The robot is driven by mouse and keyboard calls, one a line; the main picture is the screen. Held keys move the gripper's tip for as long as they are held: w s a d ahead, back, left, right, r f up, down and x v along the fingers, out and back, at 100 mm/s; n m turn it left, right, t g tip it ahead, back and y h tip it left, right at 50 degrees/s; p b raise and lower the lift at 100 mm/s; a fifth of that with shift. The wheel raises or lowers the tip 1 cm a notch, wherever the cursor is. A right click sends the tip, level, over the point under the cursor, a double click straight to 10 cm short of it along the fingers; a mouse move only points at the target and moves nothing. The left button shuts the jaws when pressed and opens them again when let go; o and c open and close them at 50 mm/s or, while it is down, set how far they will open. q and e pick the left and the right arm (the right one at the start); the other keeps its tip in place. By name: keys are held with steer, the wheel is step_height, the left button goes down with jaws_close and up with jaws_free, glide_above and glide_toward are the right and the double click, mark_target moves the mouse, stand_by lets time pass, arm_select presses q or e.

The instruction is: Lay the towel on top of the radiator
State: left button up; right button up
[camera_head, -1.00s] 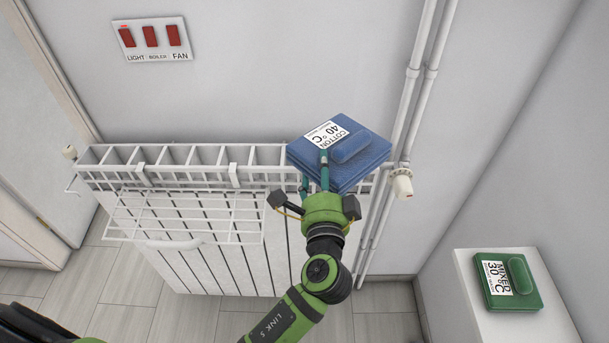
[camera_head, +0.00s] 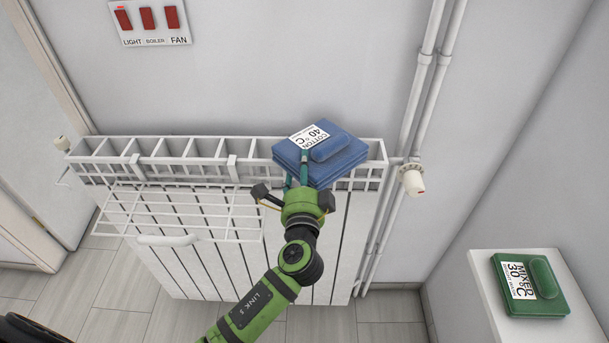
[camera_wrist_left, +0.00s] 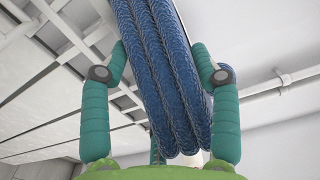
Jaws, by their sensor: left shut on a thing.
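A folded blue towel (camera_head: 347,163) with a white label reading "COTTON 40 °C" is at the right part of the radiator's top. My left gripper (camera_head: 297,172) is shut on its near edge. In the left wrist view the towel's blue folds (camera_wrist_left: 160,75) lie between the green fingers (camera_wrist_left: 160,75). The white radiator (camera_head: 205,148) stands against the wall with an open slotted top. The towel looks level and over the top; I cannot tell whether it touches. My right gripper is not in view.
A white wire rack (camera_head: 180,212) hangs on the radiator's front. Pipes with a valve (camera_head: 411,178) rise at its right. A green towel (camera_head: 530,285) labelled "MIXED 30 °C" lies on a white stand (camera_head: 484,262) at right. A switch panel (camera_head: 151,24) is on the wall.

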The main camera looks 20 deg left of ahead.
arm_select(q)
steer(key=shift+r, duration=0.1)
steer(key=o, duration=1.6)
steer(key=shift+f, duration=0.2)
steer(key=shift+r, duration=0.15)
